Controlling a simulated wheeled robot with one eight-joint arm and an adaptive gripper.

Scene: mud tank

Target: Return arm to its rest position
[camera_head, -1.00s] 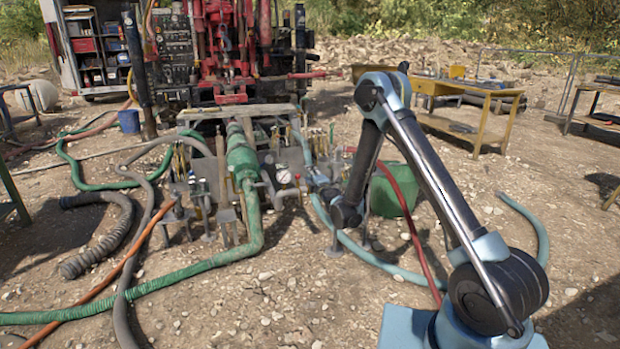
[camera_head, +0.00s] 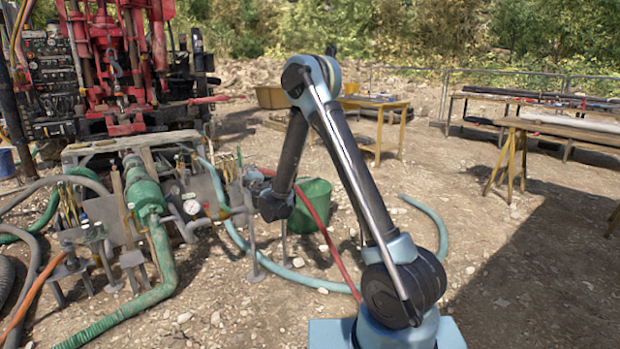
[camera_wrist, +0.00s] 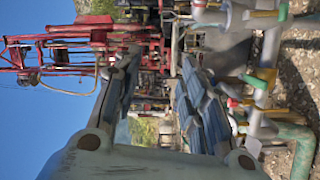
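My arm, blue and black, rises from its base at the lower right of the head view, bends at a raised elbow and reaches down to a black wrist (camera_head: 275,207) beside the pipe manifold. In the wrist view, my gripper (camera_wrist: 160,65) has two dark fingers spread apart, with the background showing between them. I see nothing held. In the head view the fingers are hard to make out against the manifold clutter (camera_head: 190,207). In the wrist view, valves and pipes (camera_wrist: 262,90) stand close by the right finger.
A green bucket (camera_head: 310,205) stands right behind the wrist. A red hose (camera_head: 320,228) and a blue hose (camera_head: 300,282) run around the arm. The red drilling rig (camera_head: 115,60) is behind the manifold. Yellow tables (camera_head: 385,105) stand farther back. Gravel at the right is open.

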